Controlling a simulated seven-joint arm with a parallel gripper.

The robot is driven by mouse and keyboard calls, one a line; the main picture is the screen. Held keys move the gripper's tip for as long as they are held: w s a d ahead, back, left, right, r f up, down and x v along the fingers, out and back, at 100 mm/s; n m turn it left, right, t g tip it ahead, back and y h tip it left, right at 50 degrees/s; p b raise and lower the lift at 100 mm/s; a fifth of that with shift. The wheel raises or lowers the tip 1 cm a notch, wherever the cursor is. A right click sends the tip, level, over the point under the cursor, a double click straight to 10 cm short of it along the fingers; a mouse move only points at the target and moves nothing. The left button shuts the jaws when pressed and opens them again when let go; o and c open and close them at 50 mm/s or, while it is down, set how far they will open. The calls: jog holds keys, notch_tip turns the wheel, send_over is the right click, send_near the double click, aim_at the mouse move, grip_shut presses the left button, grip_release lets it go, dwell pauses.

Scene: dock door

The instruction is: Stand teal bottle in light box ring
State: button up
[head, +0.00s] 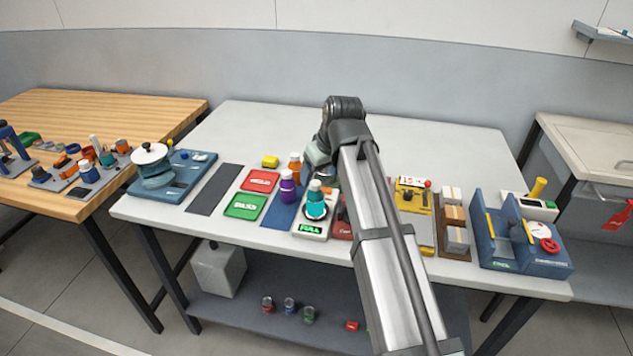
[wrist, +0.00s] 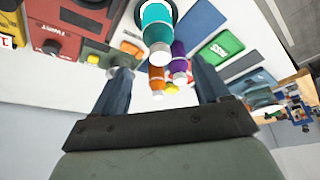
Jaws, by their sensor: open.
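The teal bottle (head: 316,208) has a white cap and stands upright on the light box (head: 309,230), a pale box with a lit green FULL panel. A dark ring (head: 306,217) shows around the bottle's base. In the wrist view the teal bottle (wrist: 157,22) is at the top centre, its cap toward me, with part of the dark ring behind it. My gripper (wrist: 164,75) is open and empty. Its fingers point toward the bottle, with the cap just beyond the gap. In the head view my gripper (head: 317,156) is above and behind the bottle, fingers mostly hidden.
A purple bottle (head: 287,187) and an orange bottle (head: 295,166) stand close by on the left. A red plate (head: 260,181) and green plate (head: 245,206) lie further left. A yellow device (head: 413,190) is right of my arm. The table's back (head: 250,125) is clear.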

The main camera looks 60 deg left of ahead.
jog(key=shift+v, duration=2)
